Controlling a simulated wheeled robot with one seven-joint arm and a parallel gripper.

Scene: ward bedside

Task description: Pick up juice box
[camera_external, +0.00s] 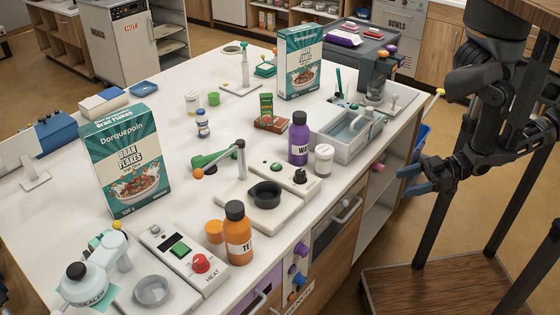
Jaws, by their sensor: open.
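A small green carton with an orange picture (266,107), which looks like the juice box, stands upright near the middle of the white counter. A flat reddish-brown block (271,124) is at its foot; I cannot tell whether the carton stands on it or behind it. My gripper (411,180), with blue fingers, is open and empty. It is off the counter's right side, well apart from the carton and lower in the picture.
Two cereal boxes, one at front left (125,160) and one behind (300,68), stand tall. An orange bottle (238,233) is near the front edge.

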